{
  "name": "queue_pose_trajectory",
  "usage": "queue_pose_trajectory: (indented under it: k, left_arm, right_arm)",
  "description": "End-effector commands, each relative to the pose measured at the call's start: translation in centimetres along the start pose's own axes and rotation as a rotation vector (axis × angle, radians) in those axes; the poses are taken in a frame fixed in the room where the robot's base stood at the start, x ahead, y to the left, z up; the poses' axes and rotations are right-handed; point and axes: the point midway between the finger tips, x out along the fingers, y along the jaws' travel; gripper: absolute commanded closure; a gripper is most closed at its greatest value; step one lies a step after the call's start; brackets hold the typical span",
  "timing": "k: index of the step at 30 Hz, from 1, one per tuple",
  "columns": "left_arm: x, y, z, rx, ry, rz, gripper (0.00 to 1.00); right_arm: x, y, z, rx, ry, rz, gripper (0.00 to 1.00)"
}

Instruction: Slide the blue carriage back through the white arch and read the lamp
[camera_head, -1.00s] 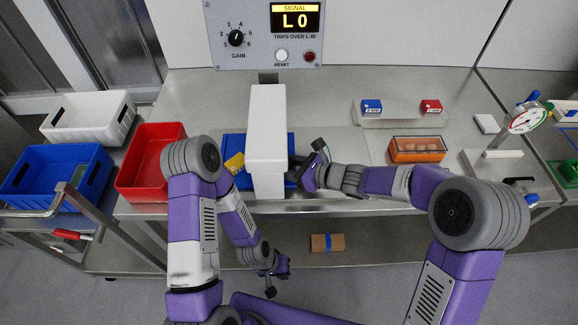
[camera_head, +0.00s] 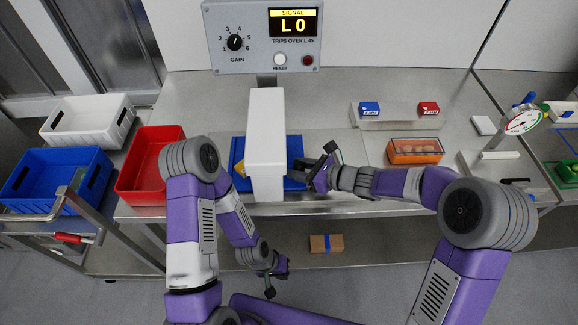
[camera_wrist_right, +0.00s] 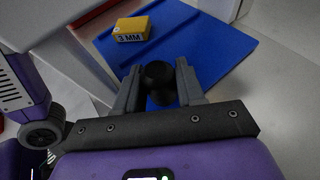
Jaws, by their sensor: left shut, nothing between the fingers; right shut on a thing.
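The blue carriage (camera_head: 295,184) lies flat through the white arch (camera_head: 266,130), showing on both sides of it. A yellow block (camera_head: 240,169) sits on the carriage at the arch's left side, partly hidden; its "3 MM" label shows in the right wrist view (camera_wrist_right: 131,29). My right gripper (camera_head: 318,172) is right of the arch, shut on the carriage's dark knob (camera_wrist_right: 158,78). My left gripper (camera_head: 272,280) is shut and empty, low in front of the bench. The panel's display (camera_head: 293,22) reads "SIGNAL L 0". The red lamp (camera_head: 308,60) looks dark.
A red bin (camera_head: 148,165), a blue bin (camera_head: 60,175) and a white bin (camera_head: 88,118) stand at left. Bench right of the carriage is partly clear.

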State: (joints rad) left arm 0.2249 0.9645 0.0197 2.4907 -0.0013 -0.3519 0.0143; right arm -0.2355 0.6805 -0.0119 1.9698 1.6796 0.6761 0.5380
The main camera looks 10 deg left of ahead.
Motion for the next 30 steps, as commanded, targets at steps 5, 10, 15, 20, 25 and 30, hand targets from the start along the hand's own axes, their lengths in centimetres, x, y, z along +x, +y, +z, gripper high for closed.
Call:
queue_pose_trajectory:
  k: [5, 10, 15, 20, 25, 30]
  left_arm:
    - [-1.7, 0.7, 0.1, 0.000, 0.000, 0.000, 1.00]
    - [-3.1, 1.2, 0.1, 0.000, 0.000, 0.000, 1.00]
    - [-4.2, 1.6, 0.2, 0.000, 0.000, 0.000, 1.00]
    - [-4.9, 1.8, 0.2, 0.000, 0.000, 0.000, 1.00]
    - [-5.3, 2.0, 0.2, 0.000, 0.000, 0.000, 1.00]
    - [-5.5, 2.0, 0.2, 0.000, 0.000, 0.000, 1.00]
  right_arm:
    - [-3.8, -2.9, -1.3, 0.006, 0.005, -0.012, 1.00]
    - [-7.3, -5.3, -2.8, 0.006, 0.004, -0.010, 1.00]
    - [-10.5, -7.5, -4.2, 0.005, 0.004, -0.008, 1.00]
    - [-12.8, -9.2, -5.2, 0.002, 0.004, -0.006, 1.00]
    - [-14.4, -10.4, -6.0, 0.003, 0.002, -0.003, 1.00]
    - [-15.2, -11.0, -6.3, 0.002, 0.002, -0.002, 1.00]
